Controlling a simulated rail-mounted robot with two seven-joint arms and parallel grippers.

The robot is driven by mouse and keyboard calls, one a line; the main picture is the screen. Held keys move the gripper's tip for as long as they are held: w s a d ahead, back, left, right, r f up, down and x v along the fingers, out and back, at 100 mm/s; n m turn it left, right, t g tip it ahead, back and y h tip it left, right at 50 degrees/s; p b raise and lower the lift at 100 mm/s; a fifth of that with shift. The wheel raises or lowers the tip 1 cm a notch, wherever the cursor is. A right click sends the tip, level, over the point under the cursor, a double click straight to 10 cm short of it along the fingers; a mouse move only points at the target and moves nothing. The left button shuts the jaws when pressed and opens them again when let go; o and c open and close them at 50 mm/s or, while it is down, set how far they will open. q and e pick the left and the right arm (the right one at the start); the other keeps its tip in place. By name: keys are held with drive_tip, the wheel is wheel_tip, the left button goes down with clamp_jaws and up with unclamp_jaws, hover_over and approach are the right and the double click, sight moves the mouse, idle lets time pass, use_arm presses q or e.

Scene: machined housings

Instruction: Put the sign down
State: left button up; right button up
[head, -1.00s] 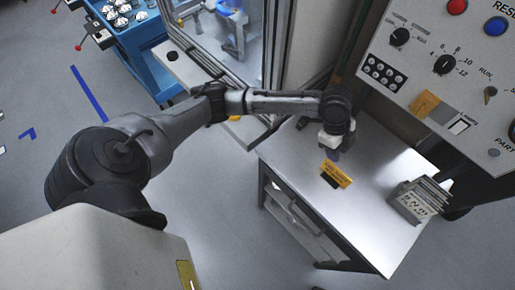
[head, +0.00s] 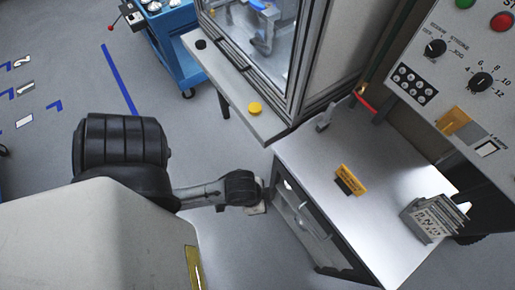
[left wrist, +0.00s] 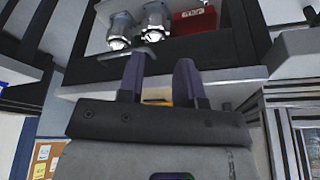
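The yellow sign (head: 352,179) with dark lettering and a dark foot rests on the light metal top of the small cabinet (head: 325,155), left of its middle. My left gripper (head: 257,208) is to the left of the cabinet, clear of the sign; its fingers are not distinct in the head view. In the left wrist view my left gripper (left wrist: 161,70) has its two dark fingers apart, with nothing clearly held. A small orange-yellow patch shows low behind the fingers, and I cannot tell what it is. My right gripper is in neither view.
A stack of grey plates (head: 433,218) stands at the cabinet's right. The control panel (head: 465,65) rises behind it. A ledge with a yellow button (head: 255,108) lies at the upper left. The left wrist view shows metal housings (left wrist: 155,22) and a red box (left wrist: 196,20) on a shelf.

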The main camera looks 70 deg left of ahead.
use_arm(q)
drive_tip(key=shift+o, duration=0.2)
drive_tip(key=shift+s+a, duration=0.4)
drive_tip(key=shift+s, duration=0.15)
